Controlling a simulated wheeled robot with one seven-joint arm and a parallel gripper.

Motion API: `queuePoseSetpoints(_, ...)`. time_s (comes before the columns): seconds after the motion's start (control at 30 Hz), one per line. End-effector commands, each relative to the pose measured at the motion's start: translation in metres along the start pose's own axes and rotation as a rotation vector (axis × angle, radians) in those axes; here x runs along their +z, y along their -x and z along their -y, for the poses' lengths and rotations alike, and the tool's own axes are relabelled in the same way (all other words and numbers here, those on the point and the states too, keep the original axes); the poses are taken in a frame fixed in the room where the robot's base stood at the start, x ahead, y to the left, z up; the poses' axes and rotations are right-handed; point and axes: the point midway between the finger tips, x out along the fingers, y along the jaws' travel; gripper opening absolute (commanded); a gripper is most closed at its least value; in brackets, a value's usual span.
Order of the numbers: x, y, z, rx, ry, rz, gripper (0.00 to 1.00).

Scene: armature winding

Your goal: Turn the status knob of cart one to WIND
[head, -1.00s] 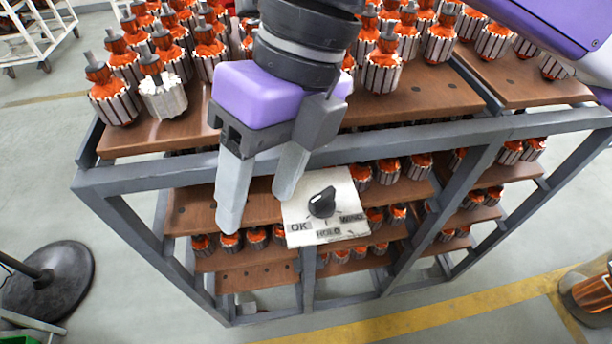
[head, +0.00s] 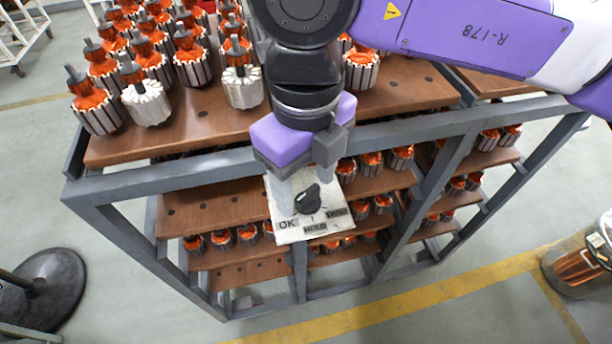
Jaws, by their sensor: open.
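The status plate (head: 283,235) is a white square on the front of the grey cart, with OK at left, HOLD at the bottom and WIND at right. Its black knob (head: 308,200) stands in the middle, its grip slanting from lower left to upper right. I cannot tell which end is the pointer. My gripper (head: 303,188) is open and points down over the plate, with one finger left of the knob and the other at its upper right. The fingers partly cover the plate's upper part. Whether they touch the knob is unclear.
The cart's grey frame rail (head: 215,163) runs just behind the plate. Armatures with orange windings (head: 193,68) crowd the top wooden shelf, and more sit on lower shelves. A copper spool (head: 580,268) stands at right, a black round base (head: 45,290) at left. The floor in front is clear.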

Motion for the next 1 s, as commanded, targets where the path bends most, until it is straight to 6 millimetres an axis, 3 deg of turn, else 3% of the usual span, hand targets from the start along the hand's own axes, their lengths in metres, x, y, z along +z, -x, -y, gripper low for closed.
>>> queuePoseSetpoints(0.27, 0.0, -0.0027, 0.0001, -0.001, 0.0, 0.001, 0.6)
queuePoseSetpoints(0.6, 0.0, -0.0024, 0.0, 0.0, 0.0, 0.0, 0.0)
queuePoseSetpoints(1.0, 0.0004, -0.0057, 0.0002, -0.002, 0.082, 0.001, 0.0)
